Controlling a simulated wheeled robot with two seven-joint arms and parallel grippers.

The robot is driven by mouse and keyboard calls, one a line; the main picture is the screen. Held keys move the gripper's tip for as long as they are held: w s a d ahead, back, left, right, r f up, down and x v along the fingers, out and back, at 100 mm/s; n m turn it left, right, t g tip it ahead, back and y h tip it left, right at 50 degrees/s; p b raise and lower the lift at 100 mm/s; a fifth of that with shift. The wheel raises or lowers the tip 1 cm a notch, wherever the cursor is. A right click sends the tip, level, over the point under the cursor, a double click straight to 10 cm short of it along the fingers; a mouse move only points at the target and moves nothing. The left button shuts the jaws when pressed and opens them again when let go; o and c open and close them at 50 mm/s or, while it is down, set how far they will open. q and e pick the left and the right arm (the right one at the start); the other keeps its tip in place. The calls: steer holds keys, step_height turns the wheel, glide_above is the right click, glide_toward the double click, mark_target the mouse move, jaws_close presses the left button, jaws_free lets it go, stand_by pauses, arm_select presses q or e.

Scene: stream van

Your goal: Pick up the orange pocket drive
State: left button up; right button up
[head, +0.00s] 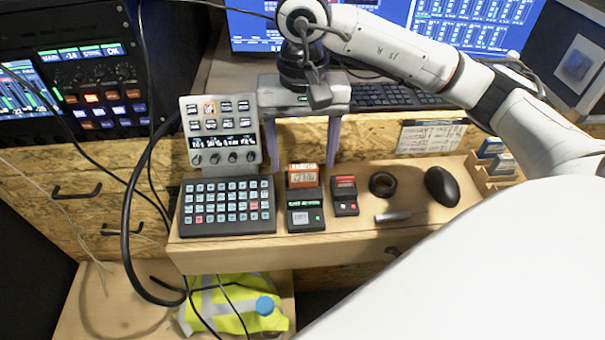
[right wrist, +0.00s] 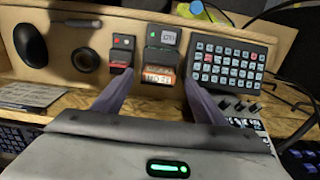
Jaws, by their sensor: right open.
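The orange pocket drive (head: 302,176) stands in the back of a black dock (head: 305,212) with a small lit screen, on the wooden shelf. In the right wrist view the orange drive (right wrist: 158,74) shows between the two finger lines. My right gripper (head: 303,168) is open and empty, with its pale purple fingers pointing down behind the drive, one to each side. In the right wrist view the fingers (right wrist: 158,82) look spread wider than the drive. I cannot tell whether either finger touches anything. My left gripper is not in view.
A smaller dock with a red drive (head: 345,184) stands close on the right, and a button keypad (head: 228,206) on the left. A grey control panel (head: 221,133) rises behind the keypad. Black tape (head: 383,184), a metal cylinder (head: 393,217) and a mouse (head: 441,186) lie farther right.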

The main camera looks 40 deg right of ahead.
mark_target(303, 166)
step_height(303, 166, down, 5)
steer(key=shift+w+d+r, duration=0.1)
steer(key=shift+r, duration=0.1)
steer(key=c, duration=1.2)
steer(key=shift+r, duration=0.1)
